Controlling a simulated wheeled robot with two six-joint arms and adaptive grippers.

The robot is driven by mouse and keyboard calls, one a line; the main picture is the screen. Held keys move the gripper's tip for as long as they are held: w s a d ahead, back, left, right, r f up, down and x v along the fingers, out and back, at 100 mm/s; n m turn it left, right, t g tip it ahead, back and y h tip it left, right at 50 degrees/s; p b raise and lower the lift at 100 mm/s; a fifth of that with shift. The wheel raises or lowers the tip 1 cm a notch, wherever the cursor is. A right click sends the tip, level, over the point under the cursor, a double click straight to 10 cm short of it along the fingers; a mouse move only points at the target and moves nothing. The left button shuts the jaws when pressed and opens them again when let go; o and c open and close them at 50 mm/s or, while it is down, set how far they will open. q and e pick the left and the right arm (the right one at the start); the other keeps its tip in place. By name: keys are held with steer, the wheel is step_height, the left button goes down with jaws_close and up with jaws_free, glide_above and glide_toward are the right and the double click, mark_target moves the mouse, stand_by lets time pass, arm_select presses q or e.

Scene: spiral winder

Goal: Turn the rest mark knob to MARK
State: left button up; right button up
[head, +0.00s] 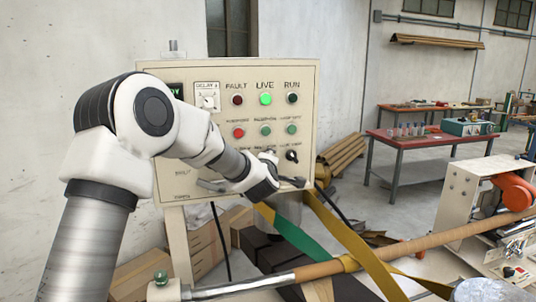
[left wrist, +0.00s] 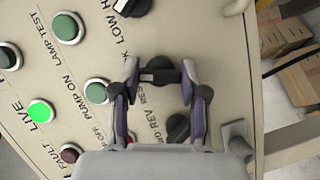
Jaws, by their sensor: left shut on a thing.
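The rest mark knob (left wrist: 161,74) is black with a short white pointer line, on the cream control panel (head: 213,66). In the left wrist view, the two fingers of my left gripper (left wrist: 159,80) are on either side of it and shut on it. Lettering starting "REST" is beside the knob; the rest is hidden by the gripper. In the head view my left gripper (head: 283,172) is at the lower right of the panel, and its wrist hides the knob there. My right gripper is not in view.
A black knob (left wrist: 133,5) and another dark knob (left wrist: 178,128) are close to the fingers. A grey lever (left wrist: 238,137) sticks out nearby. The LIVE lamp (head: 265,99) glows green. Yellow and green strips (head: 350,240) hang below the panel. A red-topped table (head: 430,137) stands behind.

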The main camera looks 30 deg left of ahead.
arm_select(q)
steer(key=shift+r+m+g+p, duration=0.2)
steer(key=shift+m+g+p, duration=0.3)
steer(key=shift+m, duration=0.5)
steer(key=o, duration=1.1)
steer(key=shift+a+f, duration=0.1)
steer(key=shift+o, duration=0.2)
steer(key=v, duration=1.1)
steer(key=shift+s+d, duration=0.25)
steer(key=shift+d, duration=0.05)
steer(key=shift+d, duration=0.1)
